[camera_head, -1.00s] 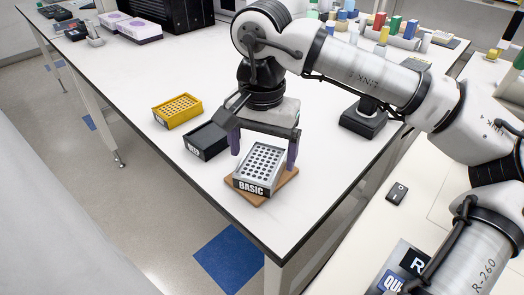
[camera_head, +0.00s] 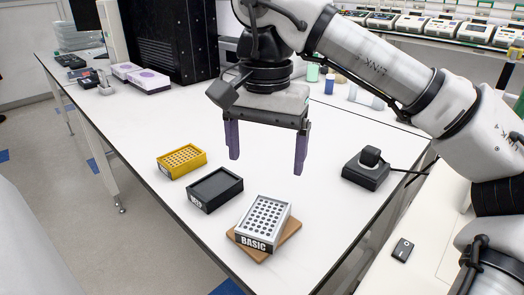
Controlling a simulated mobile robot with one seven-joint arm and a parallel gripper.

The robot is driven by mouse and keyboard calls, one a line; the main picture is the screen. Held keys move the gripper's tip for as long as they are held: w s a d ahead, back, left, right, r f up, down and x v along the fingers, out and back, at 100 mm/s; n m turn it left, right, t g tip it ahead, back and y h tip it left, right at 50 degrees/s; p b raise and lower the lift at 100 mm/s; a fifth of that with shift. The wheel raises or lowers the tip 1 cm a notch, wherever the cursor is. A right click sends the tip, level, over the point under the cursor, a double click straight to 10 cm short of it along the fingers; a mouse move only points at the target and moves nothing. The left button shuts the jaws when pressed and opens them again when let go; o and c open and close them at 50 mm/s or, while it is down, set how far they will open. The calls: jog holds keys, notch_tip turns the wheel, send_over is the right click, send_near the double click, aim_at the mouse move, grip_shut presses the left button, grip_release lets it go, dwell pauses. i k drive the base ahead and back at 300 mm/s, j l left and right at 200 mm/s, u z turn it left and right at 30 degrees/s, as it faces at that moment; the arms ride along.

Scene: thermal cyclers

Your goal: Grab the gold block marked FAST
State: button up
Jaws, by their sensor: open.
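The gold block (camera_head: 182,160) sits on the white bench at the left of a row of blocks. It has a grid of holes on top, and its front label is too small to read. My gripper (camera_head: 266,163) is open and empty above the bench, to the right of the gold block and apart from it. Its two purple fingers point down. A black block marked DEEP (camera_head: 215,189) lies just right of the gold one. A silver block marked BASIC (camera_head: 264,222) stands on a brown board (camera_head: 291,232) nearer the front.
A black device with a knob (camera_head: 366,170) and a cable stands at the right of the bench (camera_head: 330,215). A large black unit (camera_head: 170,40) and purple-white boxes (camera_head: 145,80) are at the back. The bench left of my gripper, behind the gold block, is clear.

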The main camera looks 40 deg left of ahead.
aim_at(178, 163)
jog(key=u, duration=1.5)
